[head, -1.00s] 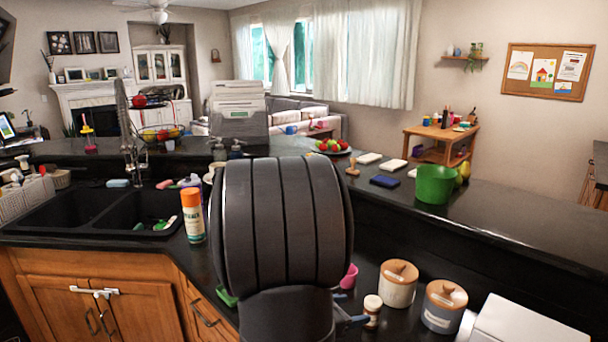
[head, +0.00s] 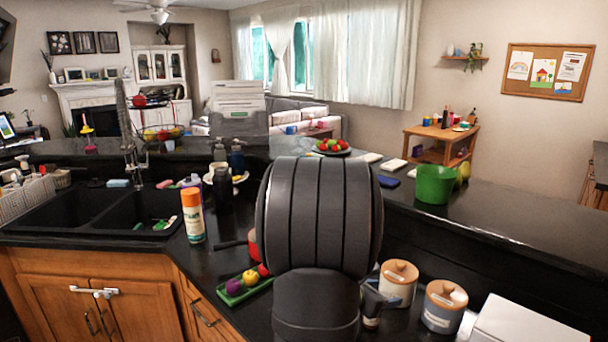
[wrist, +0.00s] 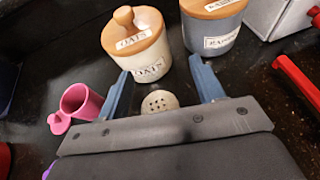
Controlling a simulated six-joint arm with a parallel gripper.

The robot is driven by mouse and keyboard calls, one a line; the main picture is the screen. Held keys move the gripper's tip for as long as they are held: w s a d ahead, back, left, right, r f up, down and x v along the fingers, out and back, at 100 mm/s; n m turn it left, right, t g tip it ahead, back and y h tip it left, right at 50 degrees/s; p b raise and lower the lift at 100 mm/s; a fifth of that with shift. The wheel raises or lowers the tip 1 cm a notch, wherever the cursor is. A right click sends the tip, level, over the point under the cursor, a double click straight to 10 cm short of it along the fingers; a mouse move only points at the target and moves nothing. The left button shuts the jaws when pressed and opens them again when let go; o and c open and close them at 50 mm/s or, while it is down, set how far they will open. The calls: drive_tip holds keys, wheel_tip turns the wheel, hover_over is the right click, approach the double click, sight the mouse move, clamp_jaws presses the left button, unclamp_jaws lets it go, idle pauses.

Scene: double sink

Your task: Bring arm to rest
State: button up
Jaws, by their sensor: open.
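My arm (head: 318,220) stands upright in the middle of the head view and hides much of the counter behind it. My gripper (wrist: 158,68) is open, with its two blue fingers spread and nothing held between them. A small shaker with a holed lid (wrist: 158,102) shows between the finger bases in the wrist view; I cannot tell how far below the fingers it is. The oats canister (wrist: 140,45) stands just beyond the fingertips, and it also shows in the head view (head: 397,290). In the head view, most of my gripper is hidden behind my arm.
A second canister (head: 444,312) and a white box (head: 525,322) stand at the right. A pink cup (wrist: 80,101) lies left of my fingers. A green tray with fruit (head: 243,289) and an orange-capped can (head: 193,218) are left of my arm, near the sink (head: 48,222).

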drive_tip(key=s+d+r, duration=0.6)
drive_tip(key=s+d, duration=0.1)
drive_tip(key=s, duration=0.1)
drive_tip(key=w+a+f+m+t+y, duration=0.2)
drive_tip(key=w+a+m+t+y, duration=0.1)
drive_tip(key=w+a+m, duration=0.6)
drive_tip(key=shift+w+a+f+t+y, duration=0.45)
drive_tip(key=shift+w+a, duration=0.95)
drive_tip(key=shift+w, duration=0.8)
drive_tip(key=shift+r, duration=0.1)
drive_tip(key=shift+d, duration=0.1)
drive_tip(key=s+d+r+n+g+h, duration=0.1)
drive_tip(key=s+d+n+g+h, duration=0.1)
drive_tip(key=s+d+n, duration=0.2)
drive_tip(key=shift+s+d+r, duration=0.3)
drive_tip(key=shift+s+d, duration=0.45)
drive_tip(key=shift+d, duration=0.15)
drive_tip(key=shift+g, duration=0.25)
